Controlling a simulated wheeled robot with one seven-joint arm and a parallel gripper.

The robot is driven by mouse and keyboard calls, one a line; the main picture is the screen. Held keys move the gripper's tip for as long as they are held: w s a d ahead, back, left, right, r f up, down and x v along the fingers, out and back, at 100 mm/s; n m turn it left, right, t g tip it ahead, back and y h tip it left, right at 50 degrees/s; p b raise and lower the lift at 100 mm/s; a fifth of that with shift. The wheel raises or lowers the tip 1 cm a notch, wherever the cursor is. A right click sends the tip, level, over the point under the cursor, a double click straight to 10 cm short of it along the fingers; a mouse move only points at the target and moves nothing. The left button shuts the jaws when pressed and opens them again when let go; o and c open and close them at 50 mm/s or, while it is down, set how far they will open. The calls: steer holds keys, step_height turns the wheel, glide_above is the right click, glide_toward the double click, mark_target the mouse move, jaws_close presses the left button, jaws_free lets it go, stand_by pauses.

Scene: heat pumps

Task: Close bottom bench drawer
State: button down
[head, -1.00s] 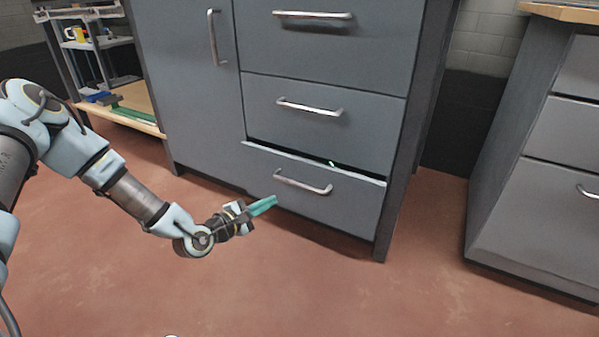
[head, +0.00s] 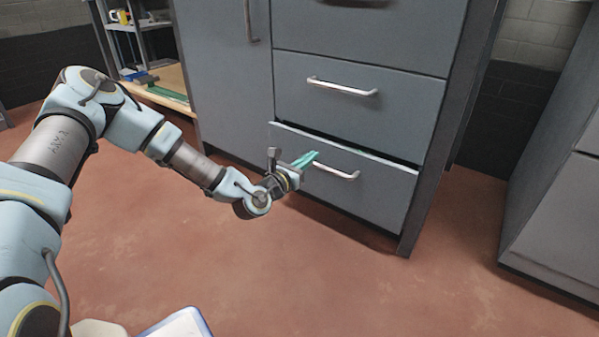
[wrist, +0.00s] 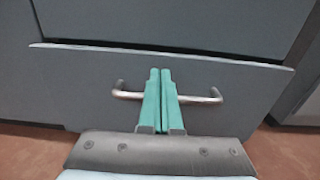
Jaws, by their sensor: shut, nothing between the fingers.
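The bottom bench drawer (head: 378,195) is the lowest grey drawer of the bench in the head view. It stands slightly out, with a dark gap along its top edge. Its silver bar handle (head: 345,175) runs across the front; the wrist view shows the handle (wrist: 205,99) on both sides of my fingers. My gripper (head: 312,157) has teal fingers, shut with nothing between them. The fingers (wrist: 160,75) point at the drawer front and overlap the middle of the handle in the picture. I cannot tell whether they touch the front or the handle.
Another drawer (head: 365,110) above looks flush, and a tall door (head: 225,80) is on the left. A second grey cabinet (head: 560,200) stands at the right. A shelf unit (head: 150,50) is at the back left.

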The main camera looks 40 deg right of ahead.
mark_target(326, 145)
steer(key=b+x, duration=0.1)
steer(key=x, duration=0.3)
steer(key=shift+d+f+b, duration=0.1)
steer(key=shift+f+b, duration=0.05)
steer(key=shift+b, duration=0.2)
steer(key=shift+w+d, duration=0.2)
steer(key=shift+d, duration=0.4)
steer(key=shift+r, duration=0.2)
steer(key=b+x, duration=0.1)
steer(key=x, duration=0.3)
steer(key=shift+f, duration=0.1)
steer(key=shift+w+d+r, duration=0.15)
steer(key=shift+d+r, duration=0.05)
steer(key=shift+d, duration=0.05)
steer(key=shift+d, duration=0.1)
steer(key=shift+s, duration=0.2)
